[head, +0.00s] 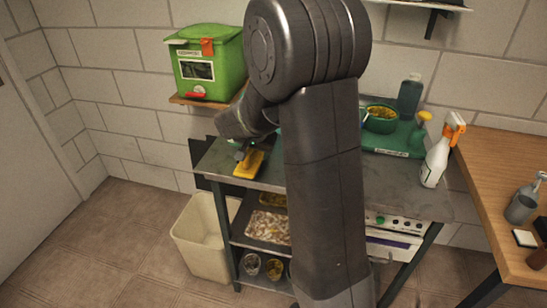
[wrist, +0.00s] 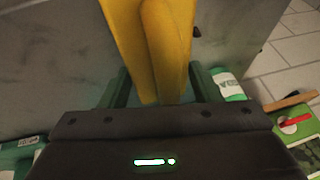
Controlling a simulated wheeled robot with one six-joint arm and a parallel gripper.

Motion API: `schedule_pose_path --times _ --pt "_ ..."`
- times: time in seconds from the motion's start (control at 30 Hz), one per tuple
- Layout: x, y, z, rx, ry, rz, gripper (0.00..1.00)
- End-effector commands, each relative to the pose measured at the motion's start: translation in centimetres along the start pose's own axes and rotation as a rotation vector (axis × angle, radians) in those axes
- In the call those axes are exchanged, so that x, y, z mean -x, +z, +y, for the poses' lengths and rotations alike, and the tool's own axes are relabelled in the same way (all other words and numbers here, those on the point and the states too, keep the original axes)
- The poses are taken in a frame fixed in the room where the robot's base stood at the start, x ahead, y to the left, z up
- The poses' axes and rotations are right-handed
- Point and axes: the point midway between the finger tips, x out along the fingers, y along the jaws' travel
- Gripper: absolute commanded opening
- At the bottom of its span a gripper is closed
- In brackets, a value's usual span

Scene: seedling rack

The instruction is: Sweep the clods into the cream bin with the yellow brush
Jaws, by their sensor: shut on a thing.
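The yellow brush (head: 249,164) is over the left end of the grey rack top (head: 227,160). My gripper (head: 243,150) is shut on it; in the wrist view the brush (wrist: 150,40) runs up from between the two fingers. I cannot tell whether the brush touches the surface. The cream bin (head: 187,244) stands on the floor against the rack's left side, below the brush, with its opening upward. I make out no clods for certain; a small dark bit (wrist: 254,51) shows near the surface's edge in the wrist view. My arm hides the middle of the rack top.
A green box (head: 215,80) sits on a wall shelf at the back left. A green tray (head: 400,143) with a green bowl (head: 380,126) and a bottle (head: 409,97) is at the back right. A white spray bottle (head: 436,160) stands near the rack's right end, beside a wooden table (head: 490,150).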

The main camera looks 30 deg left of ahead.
Motion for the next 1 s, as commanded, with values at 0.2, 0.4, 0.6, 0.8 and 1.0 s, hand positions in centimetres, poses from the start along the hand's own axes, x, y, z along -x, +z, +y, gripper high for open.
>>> schedule_pose_path --times 0.2,0.4,0.6,0.8,1.0 --pt "-0.9 0.4 -4.5 0.004 -0.002 0.001 0.35" --pt "-1.6 0.7 -8.4 0.003 -0.001 0.0 0.35" --pt "-2.2 0.9 -12.3 0.002 -0.002 0.001 0.35" --pt "-2.8 1.2 -15.7 0.002 -0.001 0.0 0.35" --pt "-3.2 1.3 -17.6 0.0 -0.001 0.0 0.35"
